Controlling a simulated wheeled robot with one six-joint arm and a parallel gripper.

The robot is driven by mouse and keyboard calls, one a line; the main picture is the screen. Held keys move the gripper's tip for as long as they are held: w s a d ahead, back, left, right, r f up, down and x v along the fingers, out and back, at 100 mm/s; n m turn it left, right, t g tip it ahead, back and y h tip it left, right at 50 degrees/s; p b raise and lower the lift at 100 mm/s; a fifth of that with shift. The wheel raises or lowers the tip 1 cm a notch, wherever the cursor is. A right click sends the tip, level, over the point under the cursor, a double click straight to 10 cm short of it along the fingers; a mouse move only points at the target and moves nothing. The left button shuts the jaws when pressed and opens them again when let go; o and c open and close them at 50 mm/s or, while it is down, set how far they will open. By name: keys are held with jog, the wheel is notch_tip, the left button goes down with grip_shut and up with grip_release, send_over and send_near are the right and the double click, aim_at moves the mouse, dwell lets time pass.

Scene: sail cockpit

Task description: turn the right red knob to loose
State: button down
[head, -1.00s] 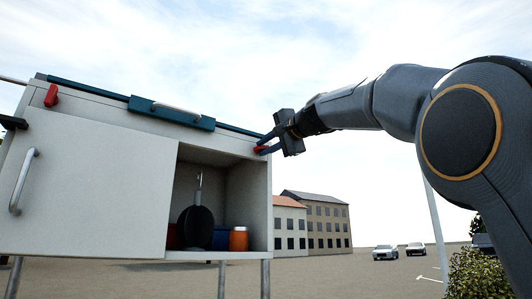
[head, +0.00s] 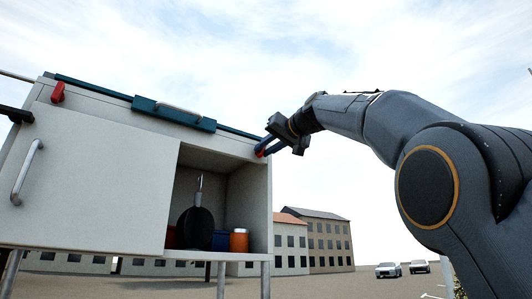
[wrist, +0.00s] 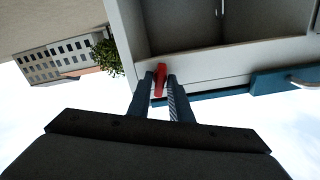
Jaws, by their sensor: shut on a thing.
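The right red knob (wrist: 160,70) is on the cabinet's front edge, at the upper right corner of the open compartment. In the head view only a small bit of the knob (head: 261,153) shows beside the blue fingers. My gripper (head: 266,146) is at this corner. In the wrist view my gripper (wrist: 163,84) has its two fingers on either side of the knob, shut on it. The fingers hide part of the knob, and its exact turn is hard to tell.
A second red knob (head: 58,92) sits at the cabinet's upper left. A blue-green lid with a handle (head: 174,112) lies along the top edge. The open compartment holds a dark round pan (head: 195,228) and an orange canister (head: 239,241). The sliding door (head: 85,180) covers the left.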

jog(key=shift+w+f+n+b, duration=0.15)
jog(key=shift+n+b, duration=0.25)
jog(key=shift+n, duration=1.4)
jog(key=c, duration=1.8)
grip_release()
jog(key=b+v, duration=0.3)
jog(key=v, duration=0.5)
jog(key=shift+b, duration=0.4)
jog(key=shift+w, duration=0.1)
